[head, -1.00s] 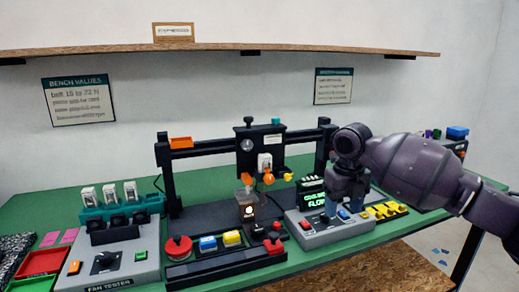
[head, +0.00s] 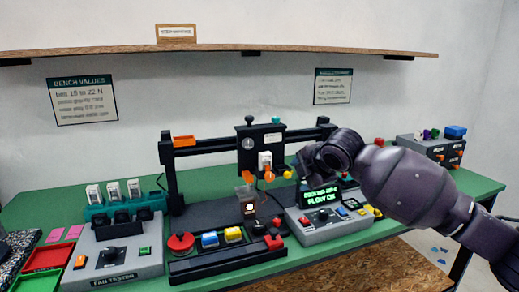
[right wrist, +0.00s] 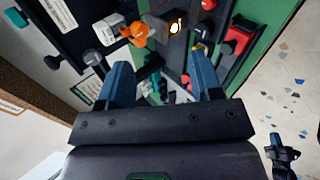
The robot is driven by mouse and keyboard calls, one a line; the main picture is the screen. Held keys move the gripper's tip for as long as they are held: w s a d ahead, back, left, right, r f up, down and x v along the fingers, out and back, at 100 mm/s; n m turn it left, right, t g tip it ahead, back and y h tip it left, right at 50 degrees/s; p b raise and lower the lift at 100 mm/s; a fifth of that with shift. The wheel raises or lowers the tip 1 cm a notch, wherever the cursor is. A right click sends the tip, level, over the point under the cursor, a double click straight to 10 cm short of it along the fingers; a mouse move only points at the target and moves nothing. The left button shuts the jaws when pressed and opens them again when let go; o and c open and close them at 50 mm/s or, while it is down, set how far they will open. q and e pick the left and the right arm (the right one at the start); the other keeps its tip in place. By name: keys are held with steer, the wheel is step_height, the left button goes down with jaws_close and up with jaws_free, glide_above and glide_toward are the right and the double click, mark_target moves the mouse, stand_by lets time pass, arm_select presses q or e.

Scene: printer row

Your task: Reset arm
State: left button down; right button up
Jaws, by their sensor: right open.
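My right arm comes in from the right in the head view, with its gripper (head: 308,172) raised above and behind the grey control box (head: 322,224). That box has a lit green display (head: 321,196) reading roughly "FLOW OK". In the right wrist view my right gripper (right wrist: 161,85) shows two blue fingers spread apart with nothing held between them. It is clear of the box and its buttons.
A black gantry frame (head: 168,170) with a printer head (head: 262,150) stands left of the gripper. A red knob (head: 180,243) and coloured buttons line its front. A fan tester (head: 112,262) is at left, another grey box (head: 428,147) at back right. A shelf (head: 100,57) runs above.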

steer(key=s+a+f+m+t+y, duration=0.3)
steer(key=s+f+m, duration=0.1)
steer(key=f+m, duration=0.15)
steer(key=s+d+f+m+h, duration=0.2)
steer(key=s+d+f+m, duration=0.3)
steer(key=s+f, duration=0.5)
steer(key=s+d+f+m+h+p, duration=0.1)
steer(key=s+d+f+m, duration=0.5)
steer(key=s, duration=1.1)
steer(key=s+d+f+m+h+p, duration=0.1)
steer(key=s+d+f+m+h, duration=0.3)
steer(key=s+f, duration=0.9)
steer(key=d+f+m, duration=0.2)
steer(key=d, duration=0.2)
steer(key=shift+s+g, duration=0.4)
